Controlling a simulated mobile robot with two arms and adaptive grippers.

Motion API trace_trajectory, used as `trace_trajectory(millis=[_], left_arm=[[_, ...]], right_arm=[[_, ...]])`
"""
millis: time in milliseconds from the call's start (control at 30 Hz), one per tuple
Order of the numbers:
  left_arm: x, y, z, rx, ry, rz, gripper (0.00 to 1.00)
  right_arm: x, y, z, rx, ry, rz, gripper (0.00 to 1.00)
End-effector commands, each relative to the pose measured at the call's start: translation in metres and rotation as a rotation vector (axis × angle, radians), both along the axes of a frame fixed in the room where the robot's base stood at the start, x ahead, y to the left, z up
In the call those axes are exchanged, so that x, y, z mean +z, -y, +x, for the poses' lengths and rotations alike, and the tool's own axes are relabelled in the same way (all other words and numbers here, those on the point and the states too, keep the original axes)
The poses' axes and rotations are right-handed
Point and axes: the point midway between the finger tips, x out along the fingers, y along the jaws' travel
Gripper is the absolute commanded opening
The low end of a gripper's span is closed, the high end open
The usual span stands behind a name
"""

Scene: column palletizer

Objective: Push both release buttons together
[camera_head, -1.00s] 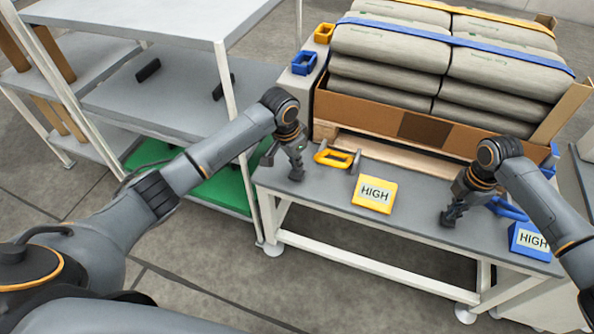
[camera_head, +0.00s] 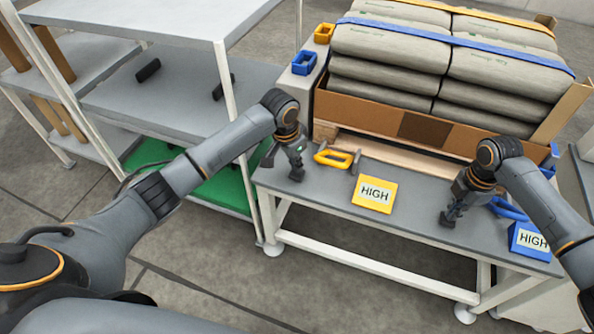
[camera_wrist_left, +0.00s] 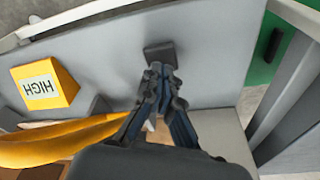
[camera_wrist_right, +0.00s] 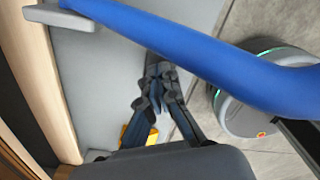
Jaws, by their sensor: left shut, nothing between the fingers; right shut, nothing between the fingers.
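My left gripper (camera_head: 297,177) is shut and empty, pointing down at the left end of the grey table. In the left wrist view, a dark square pad (camera_wrist_left: 160,54) lies just beyond its fingertips; it may be a release button, and I cannot tell whether they touch. My right gripper (camera_head: 446,221) is shut and empty, pointing down at the table between the two HIGH blocks. No button shows clearly under it; in the right wrist view (camera_wrist_right: 158,70) the fingers and a blue bar (camera_wrist_right: 180,35) hide that spot.
A yellow handle (camera_head: 336,158) and yellow HIGH block (camera_head: 374,194) lie right of my left gripper. A blue handle (camera_head: 509,209) and blue HIGH block (camera_head: 528,240) lie right of my right gripper. Strapped sacks (camera_head: 450,55) stand behind the table (camera_head: 330,197). A shelf rack (camera_head: 160,95) stands left.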

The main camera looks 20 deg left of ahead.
Motion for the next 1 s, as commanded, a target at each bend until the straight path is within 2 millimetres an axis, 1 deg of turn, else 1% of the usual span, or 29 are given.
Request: trace_trajectory(millis=[1000], left_arm=[[-0.013, 0.000, 0.000, 0.000, -0.001, 0.000, 0.00]], right_arm=[[0.000, 0.000, 0.000, 0.000, 0.000, 0.000, 0.00]])
